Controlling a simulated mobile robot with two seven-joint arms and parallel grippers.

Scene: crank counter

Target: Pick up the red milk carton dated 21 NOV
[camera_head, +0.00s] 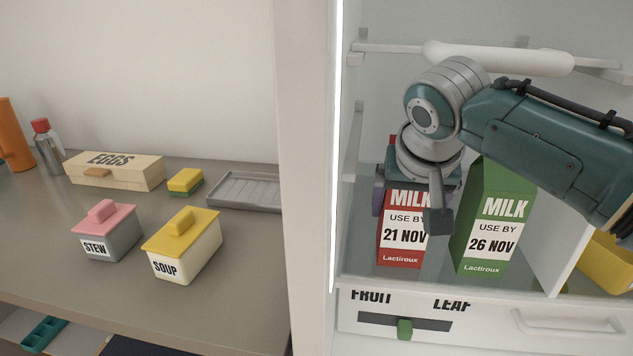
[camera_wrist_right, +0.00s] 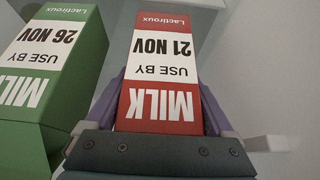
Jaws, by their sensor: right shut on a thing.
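The red milk carton (camera_head: 400,250) labelled "USE BY 21 NOV" stands upright on the fridge shelf in the head view. In the right wrist view the carton (camera_wrist_right: 162,70) appears upside down between purple fingers. My right gripper (camera_head: 408,200) is at the upper part of this carton, and its fingers (camera_wrist_right: 163,105) are shut on both sides of it. The wrist hides the carton's top in the head view. The green milk carton (camera_head: 487,240) labelled "26 NOV" stands just to the right; it also shows at left in the wrist view (camera_wrist_right: 50,60). My left gripper is not in view.
A drawer (camera_head: 470,325) marked FRUIT and LEAF with a green slider (camera_head: 404,329) lies below the shelf. A white divider and yellow object (camera_head: 608,262) are at right. The counter at left holds a stew box (camera_head: 105,240), soup box (camera_head: 190,255) and egg box (camera_head: 120,172).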

